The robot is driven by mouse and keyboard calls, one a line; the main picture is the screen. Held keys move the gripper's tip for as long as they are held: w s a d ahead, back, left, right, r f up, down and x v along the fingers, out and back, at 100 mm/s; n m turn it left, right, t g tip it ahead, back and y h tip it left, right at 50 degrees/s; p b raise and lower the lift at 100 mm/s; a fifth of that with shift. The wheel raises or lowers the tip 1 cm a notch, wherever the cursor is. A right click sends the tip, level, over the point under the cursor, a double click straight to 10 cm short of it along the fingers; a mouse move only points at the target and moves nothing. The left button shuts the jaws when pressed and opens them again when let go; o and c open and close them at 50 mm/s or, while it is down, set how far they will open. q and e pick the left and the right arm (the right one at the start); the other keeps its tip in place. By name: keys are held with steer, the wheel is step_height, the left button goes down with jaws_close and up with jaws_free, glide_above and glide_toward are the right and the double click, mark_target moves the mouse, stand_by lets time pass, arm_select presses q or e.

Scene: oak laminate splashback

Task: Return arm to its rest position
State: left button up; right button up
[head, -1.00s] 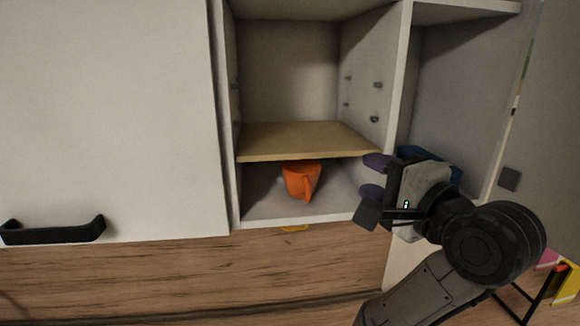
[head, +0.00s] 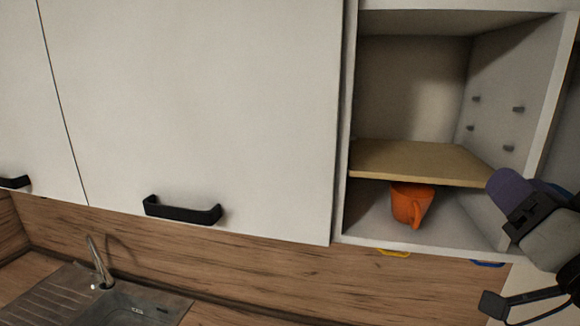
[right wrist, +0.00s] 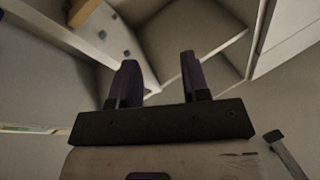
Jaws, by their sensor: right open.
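My right gripper (head: 508,190) is at the right edge of the head view, in front of the open cabinet's right side. One purple finger shows clearly there; the rest of the hand is partly cut off. In the right wrist view the two fingers of the gripper (right wrist: 159,75) stand apart with nothing between them. My left gripper is not in view.
The open cabinet (head: 343,150) has pale side walls with shelf pegs. A closed white door (head: 210,100) with a black handle (head: 182,211) is to its left. A sink (head: 135,305) with a tap (head: 98,262) lies below left, under the wooden splashback (head: 250,265).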

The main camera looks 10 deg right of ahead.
steer(key=w+a+f+n+g+y+p, duration=0.1)
steer(key=a+f+n+g+p, duration=0.2)
steer(key=f, duration=1.2)
steer(key=w+a+f+n+g+y+p, duration=0.1)
steer(key=a+f+n+g+y+p, duration=0.3)
steer(key=f, duration=1.2)
steer(key=s+a+f+g+h+p, duration=0.1)
steer(key=s+a+f+g, duration=0.2)
steer(key=s+f+g, duration=0.7)
steer(key=s+f, duration=1.2)
steer(key=s, duration=0.2)
steer(key=shift+h, duration=0.4)
steer(key=shift+a, duration=0.1)
